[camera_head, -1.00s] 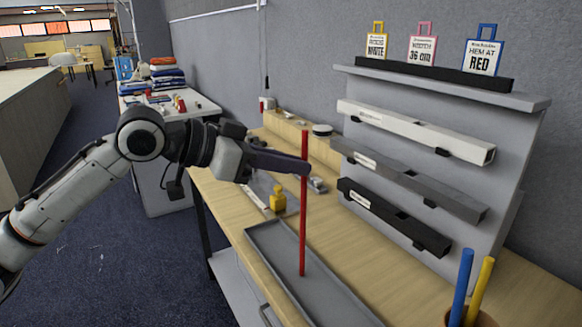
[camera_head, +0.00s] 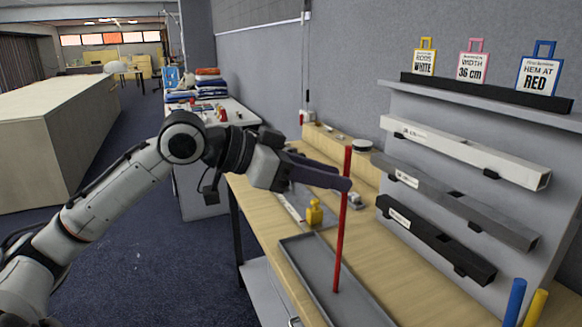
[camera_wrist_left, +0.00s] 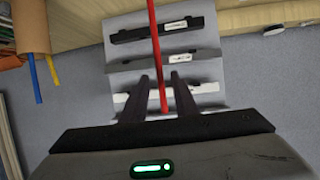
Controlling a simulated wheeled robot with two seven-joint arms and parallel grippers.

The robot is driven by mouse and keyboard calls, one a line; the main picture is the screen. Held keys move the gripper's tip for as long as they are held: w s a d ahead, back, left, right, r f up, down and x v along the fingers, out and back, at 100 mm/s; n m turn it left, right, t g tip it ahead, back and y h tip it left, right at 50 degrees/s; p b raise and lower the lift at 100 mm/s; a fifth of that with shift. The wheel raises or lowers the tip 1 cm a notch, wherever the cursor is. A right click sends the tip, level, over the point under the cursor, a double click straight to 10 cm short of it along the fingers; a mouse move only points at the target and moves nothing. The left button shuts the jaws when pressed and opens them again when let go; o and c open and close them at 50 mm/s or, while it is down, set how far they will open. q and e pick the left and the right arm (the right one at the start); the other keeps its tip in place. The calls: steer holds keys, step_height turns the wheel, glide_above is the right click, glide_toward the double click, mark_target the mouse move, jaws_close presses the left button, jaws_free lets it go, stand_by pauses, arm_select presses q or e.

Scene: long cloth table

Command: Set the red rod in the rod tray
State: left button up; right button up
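The red rod (camera_head: 341,240) stands upright at my left gripper (camera_head: 345,182), held near its upper part. Its lower end shows against the floor of the grey rod tray (camera_head: 292,262); I cannot tell whether it touches. In the left wrist view the red rod (camera_wrist_left: 154,40) passes between the two dark fingers of my left gripper (camera_wrist_left: 161,80); the contact is not clear there. The tray's near end is cut off by the frame. My right gripper is in no view.
Blue (camera_head: 515,303) and yellow (camera_head: 537,307) rods stand at the lower right. A yellow object (camera_head: 314,212) sits behind the tray. A sloped grey rack with white (camera_head: 465,150), grey (camera_head: 460,200) and black (camera_head: 440,240) bars stands to the right.

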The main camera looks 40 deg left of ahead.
arm_select(q)
steer(key=b+v, duration=0.2)
steer(key=v, duration=0.9)
